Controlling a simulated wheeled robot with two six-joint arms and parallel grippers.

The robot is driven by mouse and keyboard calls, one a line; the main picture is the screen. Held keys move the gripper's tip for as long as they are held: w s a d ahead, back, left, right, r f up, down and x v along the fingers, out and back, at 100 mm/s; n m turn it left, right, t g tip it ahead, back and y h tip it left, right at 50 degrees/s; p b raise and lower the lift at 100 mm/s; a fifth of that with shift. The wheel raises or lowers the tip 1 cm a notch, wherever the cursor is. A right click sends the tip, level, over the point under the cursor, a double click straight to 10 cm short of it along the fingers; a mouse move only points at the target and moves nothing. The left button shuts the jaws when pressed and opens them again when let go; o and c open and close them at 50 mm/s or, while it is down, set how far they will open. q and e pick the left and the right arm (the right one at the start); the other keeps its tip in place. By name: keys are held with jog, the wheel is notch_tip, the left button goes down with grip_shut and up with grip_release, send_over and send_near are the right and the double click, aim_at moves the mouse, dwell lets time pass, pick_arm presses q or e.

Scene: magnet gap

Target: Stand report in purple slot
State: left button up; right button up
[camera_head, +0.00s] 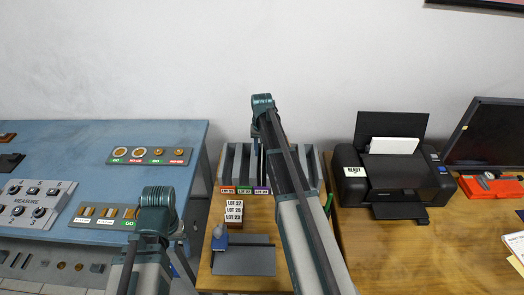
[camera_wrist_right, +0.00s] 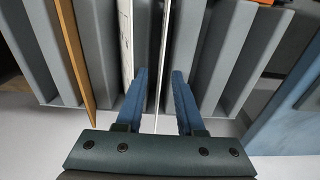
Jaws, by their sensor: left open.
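In the right wrist view a thin report (camera_wrist_right: 163,55) stands edge-on among the grey dividers, between the two blue fingers of my right gripper (camera_wrist_right: 160,85). A gap shows on each side of it, so that gripper is open around it. In the head view the grey slotted rack (camera_head: 225,165) stands at the back of the wooden table, with a purple label (camera_head: 262,190) at its front. My right arm covers much of the rack, and which slot the report is in cannot be told. My left gripper (camera_head: 155,205) is open over the blue table's right edge; its fingers are mostly hidden.
A tan board (camera_wrist_right: 76,55) and a pale sheet (camera_wrist_right: 126,40) stand in neighbouring slots.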

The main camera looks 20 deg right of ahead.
jog(key=shift+r, duration=0.15)
notch_tip(320, 180, up, 14)
jog(key=p, duration=1.3)
jog(key=shift+s+a+f+p, duration=0.15)
jog(key=shift+s+f+p, duration=0.1)
jog(key=shift+p, duration=0.1)
jog(key=s+a+f+n+h+b, duration=0.1)
jog(key=s+a+n, duration=0.8)
jog(key=s+a, duration=1.7)
jog(key=shift+s+a+f+g+b, duration=0.25)
jog(key=shift+a+f+g+b, duration=0.05)
jog(key=shift+a+f+b, duration=0.5)
